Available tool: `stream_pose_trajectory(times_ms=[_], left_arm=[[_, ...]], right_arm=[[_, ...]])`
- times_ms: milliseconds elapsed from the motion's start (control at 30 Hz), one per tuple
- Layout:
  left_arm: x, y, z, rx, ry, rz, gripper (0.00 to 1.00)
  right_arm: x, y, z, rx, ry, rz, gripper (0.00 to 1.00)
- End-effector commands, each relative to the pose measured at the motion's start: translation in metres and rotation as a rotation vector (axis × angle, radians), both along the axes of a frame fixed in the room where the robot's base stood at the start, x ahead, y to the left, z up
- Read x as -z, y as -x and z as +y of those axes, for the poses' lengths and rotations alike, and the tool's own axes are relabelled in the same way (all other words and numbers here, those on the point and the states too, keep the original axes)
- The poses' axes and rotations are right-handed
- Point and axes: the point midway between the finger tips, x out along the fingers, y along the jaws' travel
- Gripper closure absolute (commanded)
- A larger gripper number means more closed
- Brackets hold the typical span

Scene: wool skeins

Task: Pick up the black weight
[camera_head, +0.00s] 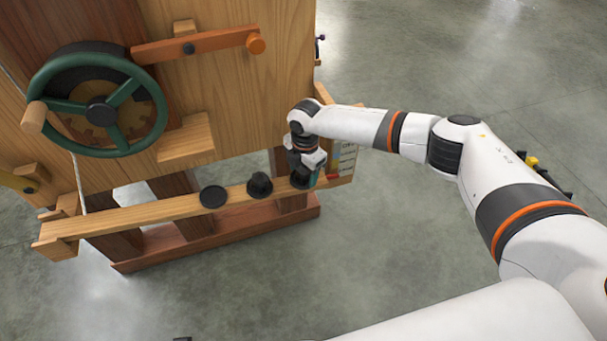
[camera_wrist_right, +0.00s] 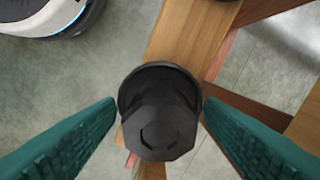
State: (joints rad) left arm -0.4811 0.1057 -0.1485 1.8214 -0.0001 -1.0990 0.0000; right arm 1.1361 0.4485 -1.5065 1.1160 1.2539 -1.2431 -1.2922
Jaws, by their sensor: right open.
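A black weight (camera_wrist_right: 160,118) with a faceted knob on a round base stands on the wooden ledge (camera_wrist_right: 185,42). In the right wrist view it lies between the two teal fingers of my right gripper (camera_wrist_right: 160,135), with a gap showing on each side. In the head view my right gripper (camera_head: 307,174) is low over the right end of the ledge (camera_head: 140,214), and the weight there is mostly hidden by it. A second black weight (camera_head: 259,186) with a knob stands to its left. My left gripper is out of view.
Behind the ledge rises a wooden panel (camera_head: 240,95) with a green handwheel (camera_head: 98,108) and a wooden lever (camera_head: 200,44).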

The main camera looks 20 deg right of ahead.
Motion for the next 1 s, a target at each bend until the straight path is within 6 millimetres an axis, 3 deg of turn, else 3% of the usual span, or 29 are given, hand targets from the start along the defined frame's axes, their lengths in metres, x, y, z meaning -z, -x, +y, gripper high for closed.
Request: stream_pose_trajectory(times_ms=[67, 467, 867, 1000], left_arm=[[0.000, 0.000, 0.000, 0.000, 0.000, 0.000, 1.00], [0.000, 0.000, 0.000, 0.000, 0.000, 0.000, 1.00], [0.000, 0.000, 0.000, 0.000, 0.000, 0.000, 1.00], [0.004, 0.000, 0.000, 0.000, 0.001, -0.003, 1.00]], right_arm=[[0.000, 0.000, 0.000, 0.000, 0.000, 0.000, 0.38], [0.000, 0.000, 0.000, 0.001, 0.000, 0.001, 1.00], [-0.002, 0.000, 0.000, 0.001, 0.000, -0.001, 1.00], [-0.014, 0.000, 0.000, 0.001, -0.001, 0.000, 1.00]])
